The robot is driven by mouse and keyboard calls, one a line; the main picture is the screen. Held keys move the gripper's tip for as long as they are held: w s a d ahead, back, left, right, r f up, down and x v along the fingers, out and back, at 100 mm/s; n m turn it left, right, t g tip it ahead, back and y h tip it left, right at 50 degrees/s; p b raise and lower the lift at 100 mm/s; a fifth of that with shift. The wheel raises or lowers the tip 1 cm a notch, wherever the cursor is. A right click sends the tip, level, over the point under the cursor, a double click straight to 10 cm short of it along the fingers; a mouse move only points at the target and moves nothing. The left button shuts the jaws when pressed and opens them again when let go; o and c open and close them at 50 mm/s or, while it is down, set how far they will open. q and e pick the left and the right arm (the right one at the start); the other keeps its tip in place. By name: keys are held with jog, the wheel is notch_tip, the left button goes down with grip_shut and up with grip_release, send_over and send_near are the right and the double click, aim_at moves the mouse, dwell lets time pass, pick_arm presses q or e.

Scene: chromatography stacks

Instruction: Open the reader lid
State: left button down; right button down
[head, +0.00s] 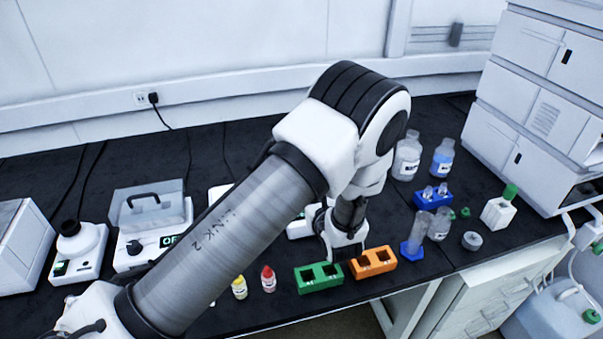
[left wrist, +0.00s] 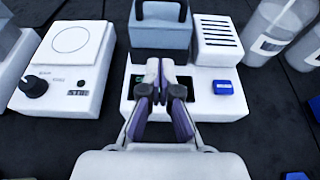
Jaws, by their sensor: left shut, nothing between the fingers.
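The reader (left wrist: 222,105) is a white box in the middle of the left wrist view, with a dark panel, a small green display and a blue button on its front part. A grey-blue lid (left wrist: 160,38) with a black handle is at its back; I cannot tell whether it is closed. My left gripper (left wrist: 163,62) is shut and empty, over the dark panel, with its tips just in front of the lid. I cannot tell if they touch. In the head view my left gripper (head: 346,243) is partly visible, and my arm hides most of the reader.
A white stirrer (left wrist: 65,75) with a knob stands left of the reader. Clear bottles (left wrist: 283,30) stand at right. A green rack (head: 319,279) and an orange rack (head: 373,263) lie near the front edge. Small yellow-capped (head: 239,288) and red-capped (head: 268,280) bottles stand left of them.

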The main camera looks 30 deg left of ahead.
pick_arm(q)
jog(key=p+x, duration=0.1)
jog(key=x, duration=0.5)
jog(key=shift+w+a+f, duration=0.1)
jog(key=shift+a+f, duration=0.1)
jog(key=shift+a, duration=0.1)
jog(key=r, duration=0.1)
jog(key=r+p, duration=0.1)
jog(key=w, duration=0.1)
jog(key=shift+a+r+p, duration=0.35)
jog(key=shift+a+r, duration=0.25)
jog(key=shift+r, duration=0.2)
jog(key=shift+w+r, duration=0.1)
jog(key=shift+r, duration=0.1)
